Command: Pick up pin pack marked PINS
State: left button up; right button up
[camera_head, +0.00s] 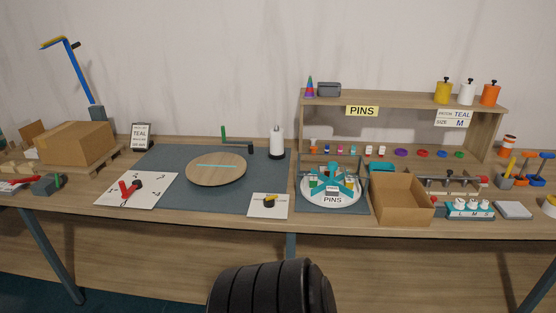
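A PINS label (332,200) is on the front of a round white tray (309,198) on the right half of the bench. On this tray sits a teal star-shaped holder (346,185) with small pieces between its arms. Their own markings are too small to read, so I cannot tell which is the pin pack. A second, yellow PINS sign (362,111) is on the front of the wooden shelf above. Neither of my grippers is in view.
An open cardboard box (402,208) stands right of the tray. A shelf (400,104) with small coloured items stands at the back.

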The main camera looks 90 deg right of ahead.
aim_at(331, 190)
jog(key=i+l+z, duration=0.15)
jog(key=z, duration=0.3)
jog(key=i+z, duration=0.4)
jog(key=i+j+z, duration=0.1)
jog(key=i+z, duration=0.15)
jog(key=z, duration=0.2)
jog(key=i+j+z, duration=0.15)
jog(key=z, duration=0.25)
jog(key=i+j+z, duration=0.3)
jog(key=z, duration=0.15)
jog(key=i, duration=0.05)
